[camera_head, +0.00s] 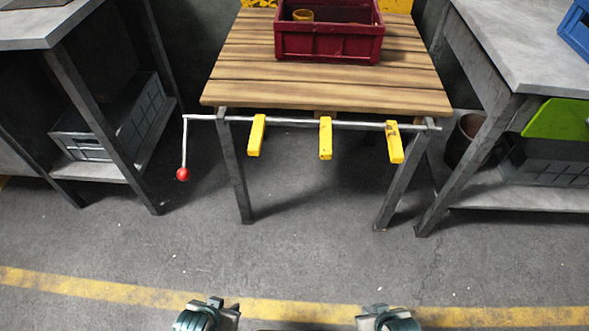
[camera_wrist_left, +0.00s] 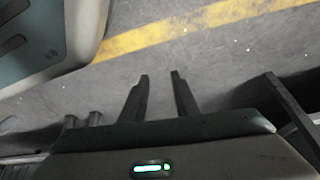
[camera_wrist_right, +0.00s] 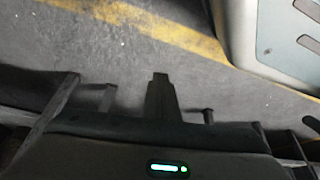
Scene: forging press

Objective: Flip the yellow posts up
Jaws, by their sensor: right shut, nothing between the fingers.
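Three yellow posts hang down from a metal rod along the front edge of a wooden-topped table: the left post (camera_head: 257,135), the middle post (camera_head: 325,138) and the right post (camera_head: 394,143). The rod (camera_head: 290,122) ends at the left in a crank handle with a red ball (camera_head: 183,174), which hangs down. My left gripper (camera_wrist_left: 158,76) is open and empty over the floor in the left wrist view. My right gripper (camera_wrist_right: 160,76) is shut and empty in the right wrist view. Both arms show at the bottom of the head view, well short of the table.
A dark red crate (camera_head: 330,42) stands on the wooden table (camera_head: 225,92). Grey workbenches (camera_head: 530,50) stand on both sides, with grey bins (camera_head: 110,125) on their lower shelves. The floor between me and the table is clear, crossed by a yellow line (camera_head: 280,308).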

